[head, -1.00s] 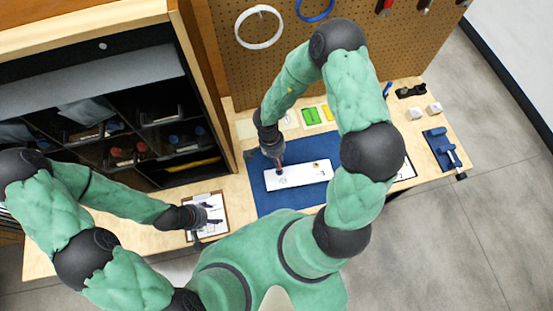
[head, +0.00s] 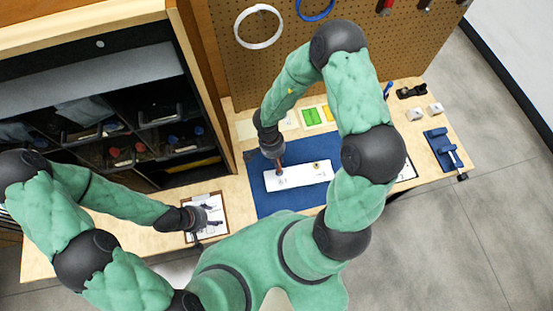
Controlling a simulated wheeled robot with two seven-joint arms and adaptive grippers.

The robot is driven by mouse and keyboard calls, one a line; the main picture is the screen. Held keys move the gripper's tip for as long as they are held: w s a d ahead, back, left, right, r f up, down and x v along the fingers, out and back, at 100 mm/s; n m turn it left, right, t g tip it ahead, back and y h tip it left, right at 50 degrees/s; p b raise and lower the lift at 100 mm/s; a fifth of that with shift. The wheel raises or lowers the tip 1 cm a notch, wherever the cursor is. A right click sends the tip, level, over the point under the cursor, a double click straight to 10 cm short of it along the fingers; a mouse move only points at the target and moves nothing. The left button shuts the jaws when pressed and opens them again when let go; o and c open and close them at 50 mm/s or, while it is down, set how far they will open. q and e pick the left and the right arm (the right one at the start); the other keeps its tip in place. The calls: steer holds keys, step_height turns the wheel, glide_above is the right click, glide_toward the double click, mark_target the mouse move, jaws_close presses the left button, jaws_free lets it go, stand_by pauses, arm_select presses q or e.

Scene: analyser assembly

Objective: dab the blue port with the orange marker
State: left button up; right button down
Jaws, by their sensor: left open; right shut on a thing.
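My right gripper (head: 277,157) is shut on the orange marker (head: 280,166), a thin reddish-orange stick that points down at the left part of the white analyser plate (head: 300,177). The marker's tip is at or just above the plate; I cannot tell whether it touches. The blue port cannot be made out; the marker and gripper may cover it. A small yellowish fitting (head: 316,166) shows on the plate's upper right part. My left gripper (head: 208,216) is open and empty over a clipboard (head: 218,235) with white paper, left of the mat.
The plate lies on a blue mat (head: 262,203). Green pieces (head: 311,117) lie behind the mat. A blue fixture (head: 440,151) and small white blocks (head: 415,114) stand at the table's right. A dark shelf with bins (head: 130,150) stands at left, a pegboard (head: 280,60) behind.

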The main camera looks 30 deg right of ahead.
arm_select(q)
steer(key=shift+f, duration=0.1)
arm_select(e)
steer(key=shift+f, duration=0.5)
stand_by(0.4)
arm_select(q)
steer(key=shift+r+p, duration=0.6)
steer(key=shift+r, duration=0.1)
arm_select(e)
steer(key=shift+s+f, duration=0.1)
steer(key=shift+f, duration=0.05)
stand_by(2.6)
arm_select(q)
steer(key=shift+r, duration=0.15)
arm_select(e)
step_height(320, 180, up, 7)
steer(key=p, duration=1)
arm_select(q)
step_height(320, 180, up, 10)
steer(key=shift+f, duration=0.2)
